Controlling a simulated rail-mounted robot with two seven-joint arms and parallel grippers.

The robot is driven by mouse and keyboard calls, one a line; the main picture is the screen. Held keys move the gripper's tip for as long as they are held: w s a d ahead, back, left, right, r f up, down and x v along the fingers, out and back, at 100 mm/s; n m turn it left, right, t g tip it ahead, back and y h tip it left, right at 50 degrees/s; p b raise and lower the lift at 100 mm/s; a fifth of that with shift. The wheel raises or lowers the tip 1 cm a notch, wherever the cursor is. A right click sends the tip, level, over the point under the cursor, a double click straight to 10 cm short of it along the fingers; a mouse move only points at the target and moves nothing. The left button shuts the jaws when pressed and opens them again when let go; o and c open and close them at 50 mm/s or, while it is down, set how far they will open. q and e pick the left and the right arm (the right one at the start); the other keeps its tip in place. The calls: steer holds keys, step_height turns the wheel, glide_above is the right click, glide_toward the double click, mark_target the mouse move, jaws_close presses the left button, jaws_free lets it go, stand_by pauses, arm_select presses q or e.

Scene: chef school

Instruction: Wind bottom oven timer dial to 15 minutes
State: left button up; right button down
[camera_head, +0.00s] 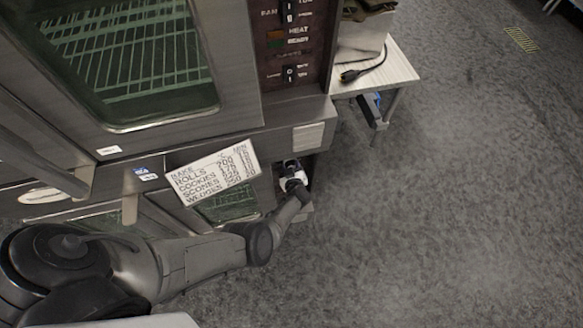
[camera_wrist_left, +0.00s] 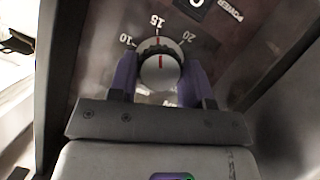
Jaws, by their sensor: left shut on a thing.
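The bottom oven timer dial (camera_wrist_left: 161,68) is a round dark knob with a pale face and a red line, seen in the left wrist view. Its red line points up the picture, lined up with the red mark under the number 15. The numbers 10 and 20 show on either side. My left gripper (camera_wrist_left: 160,80) has its two purple fingers on opposite sides of the dial and is shut on it. In the head view my left gripper (camera_head: 291,176) is at the lower oven's control panel, and the arm hides the dial. My right gripper is not in view.
The upper oven (camera_head: 225,50), with a glass door and control panel, stands above. A card with baking times (camera_head: 213,172) is on the oven front. A small white table (camera_head: 375,75) with a plug and cord stands to the right. The floor (camera_head: 450,200) at right is clear.

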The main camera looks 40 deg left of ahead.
arm_select(q)
steer(key=shift+s+f, duration=0.1)
steer(key=shift+f, duration=0.1)
steer(key=o, duration=0.9)
steer(key=shift+r, duration=0.15)
